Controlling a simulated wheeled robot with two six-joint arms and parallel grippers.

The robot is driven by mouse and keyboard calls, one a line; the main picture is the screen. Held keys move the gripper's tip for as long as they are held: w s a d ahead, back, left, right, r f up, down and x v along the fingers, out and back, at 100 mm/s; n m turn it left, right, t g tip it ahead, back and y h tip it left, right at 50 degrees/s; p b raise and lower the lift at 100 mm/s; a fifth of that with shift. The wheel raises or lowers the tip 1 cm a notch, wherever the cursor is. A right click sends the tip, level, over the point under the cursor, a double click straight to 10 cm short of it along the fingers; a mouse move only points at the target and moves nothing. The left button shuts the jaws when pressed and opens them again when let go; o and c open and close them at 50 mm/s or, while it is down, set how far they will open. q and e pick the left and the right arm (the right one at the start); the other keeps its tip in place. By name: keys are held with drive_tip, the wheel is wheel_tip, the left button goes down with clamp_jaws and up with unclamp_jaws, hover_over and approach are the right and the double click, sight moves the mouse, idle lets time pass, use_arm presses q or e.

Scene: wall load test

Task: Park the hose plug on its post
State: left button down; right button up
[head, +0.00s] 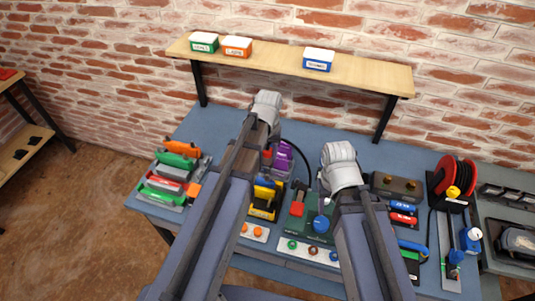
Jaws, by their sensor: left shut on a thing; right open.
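My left gripper (266,107) is at the back of the blue bench, below the shelf, with its fingertips hidden behind its pale grey wrist. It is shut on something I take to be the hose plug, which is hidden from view. A thin black hose (304,160) arcs from near this gripper down to the green-based unit (300,228) on the bench. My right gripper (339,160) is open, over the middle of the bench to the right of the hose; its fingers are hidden. I cannot make out the post for the plug.
The blue bench (225,125) is crowded along its front. A red hose reel (457,174) stands at the right, near blue and red tools (402,213). A rack (172,170) of coloured tools is at the left. The wooden shelf (280,62) holds small labelled boxes.

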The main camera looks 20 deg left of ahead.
use_arm(q)
drive_tip(key=w+d, duration=0.8)
drive_tip(key=d, duration=0.2)
drive_tip(key=shift+d, duration=0.35)
idle(0.8)
drive_tip(key=shift+f, duration=0.1)
use_arm(e)
drive_tip(key=shift+f, duration=0.1)
use_arm(q)
drive_tip(key=shift+f+b, duration=8.3)
drive_tip(key=shift+b, duration=0.05)
use_arm(e)
drive_tip(key=shift+f, duration=8.3)
use_arm(q)
drive_tip(key=shift+f+b, duration=0.3)
use_arm(e)
drive_tip(key=shift+f, duration=0.3)
